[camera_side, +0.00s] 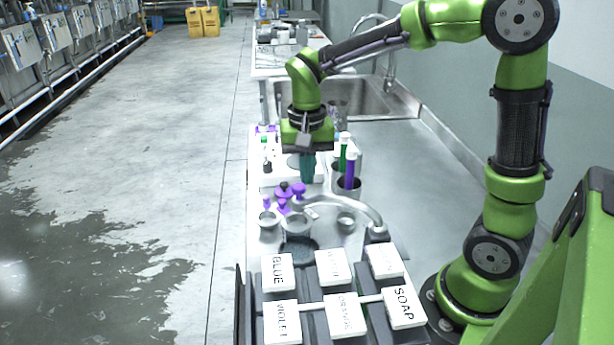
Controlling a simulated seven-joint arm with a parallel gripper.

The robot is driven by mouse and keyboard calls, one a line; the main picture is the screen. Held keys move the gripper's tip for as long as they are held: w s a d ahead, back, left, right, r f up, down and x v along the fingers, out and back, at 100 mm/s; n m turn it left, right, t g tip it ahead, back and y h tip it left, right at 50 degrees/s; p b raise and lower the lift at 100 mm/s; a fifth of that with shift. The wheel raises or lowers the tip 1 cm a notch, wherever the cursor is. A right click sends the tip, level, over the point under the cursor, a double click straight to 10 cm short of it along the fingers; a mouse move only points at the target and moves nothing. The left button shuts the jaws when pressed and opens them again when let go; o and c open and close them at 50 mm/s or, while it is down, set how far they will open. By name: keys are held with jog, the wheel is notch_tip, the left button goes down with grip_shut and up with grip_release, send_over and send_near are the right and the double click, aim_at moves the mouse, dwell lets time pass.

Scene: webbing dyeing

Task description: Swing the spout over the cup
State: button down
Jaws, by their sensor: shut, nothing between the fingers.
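The curved metal spout (362,207) rises from a base at the right of the bench and arcs left. Its free end is near a small metal cup (297,226) in the middle; I cannot tell whether it is directly above that cup. Two more small metal cups stand at the left (268,220) and under the spout's arc (345,221). My gripper (307,180) points down behind the spout, shut and empty. It is apart from the spout in the picture, above the white board.
Purple-topped pieces (284,190) stand between my gripper and the cups. Dark holders with green and purple tubes (350,168) stand just right of my gripper. Labelled white blocks (345,315) fill the front. A sink (375,97) lies behind; the steel bench at right is clear.

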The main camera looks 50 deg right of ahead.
notch_tip(320, 180, up, 7)
jog(key=d, duration=0.1)
dwell(0.7)
jog(key=shift+w, duration=0.1)
jog(key=s+a+n+t, duration=0.1)
jog(key=s+t, duration=0.1)
jog(key=s, duration=0.1)
jog(key=s+a+n+t+y, duration=0.1)
jog(key=s+n+t, duration=0.1)
jog(key=s, duration=0.2)
jog(key=s+a+n+t, duration=0.1)
jog(key=s+t, duration=0.1)
jog(key=s, duration=0.2)
jog(key=shift+f+n+t+y, duration=0.25)
jog(key=shift+n+t+y, duration=0.05)
jog(key=shift+n+y, duration=0.1)
jog(key=shift+s+a+r+t, duration=0.2)
jog(key=shift+s+r+t, duration=0.1)
jog(key=shift+s+r, duration=0.2)
